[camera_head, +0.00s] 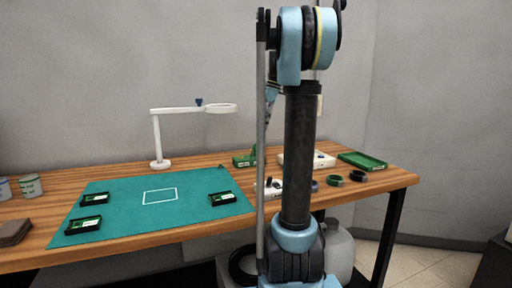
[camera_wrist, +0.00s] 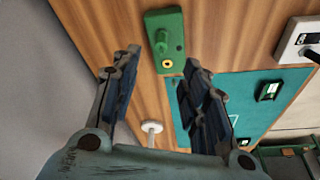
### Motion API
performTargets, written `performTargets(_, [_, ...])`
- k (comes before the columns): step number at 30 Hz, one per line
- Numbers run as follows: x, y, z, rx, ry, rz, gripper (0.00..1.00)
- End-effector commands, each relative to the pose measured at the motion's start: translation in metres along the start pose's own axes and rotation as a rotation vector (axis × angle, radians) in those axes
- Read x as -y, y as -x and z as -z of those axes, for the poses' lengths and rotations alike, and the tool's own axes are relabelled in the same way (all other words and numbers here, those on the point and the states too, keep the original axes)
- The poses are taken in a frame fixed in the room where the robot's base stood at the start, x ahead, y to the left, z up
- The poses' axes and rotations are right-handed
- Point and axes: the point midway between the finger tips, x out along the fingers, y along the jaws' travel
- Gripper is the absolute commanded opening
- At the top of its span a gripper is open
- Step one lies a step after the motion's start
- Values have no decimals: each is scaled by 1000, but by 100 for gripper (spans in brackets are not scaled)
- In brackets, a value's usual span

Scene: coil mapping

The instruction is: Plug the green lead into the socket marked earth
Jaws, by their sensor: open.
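A green block (camera_wrist: 152,22) lies on the wooden table in the wrist view, with a rounded green knob or plug (camera_wrist: 162,42) on it and a yellow-ringed hole (camera_wrist: 167,63) near one end. In the head view the green block (camera_head: 241,161) is partly behind my arm. My gripper (camera_wrist: 161,59) is open and empty, its fingers spread to either side of the block's near end in the picture. A dark green ring-shaped coil (camera_head: 334,180) lies at the table's right; I cannot tell whether it is the green lead. No earth marking is readable.
A teal mat (camera_head: 115,210) carries several small black-and-green boxes (camera_head: 223,198). A white lamp (camera_head: 158,140) stands behind it. A white box (camera_head: 325,160), a green tray (camera_head: 365,160) and a dark coil (camera_head: 357,176) are at right. The mat's middle is clear.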

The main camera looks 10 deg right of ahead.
Motion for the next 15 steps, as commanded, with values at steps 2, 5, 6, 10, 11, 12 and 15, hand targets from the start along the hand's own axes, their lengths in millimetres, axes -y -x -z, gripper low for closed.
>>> performTargets(2, [0,-14,0,0,1,0,41])
performTargets(5, [0,-30,0,0,1,0,41])
performTargets(6, [0,-36,0,0,0,0,41])
performTargets(10, [0,-57,-1,0,-1,0,41])
performTargets(11, [0,-62,0,0,-1,0,41])
performTargets(12, [0,-68,0,0,-1,0,41])
performTargets(15, [0,-84,0,0,0,-1,41])
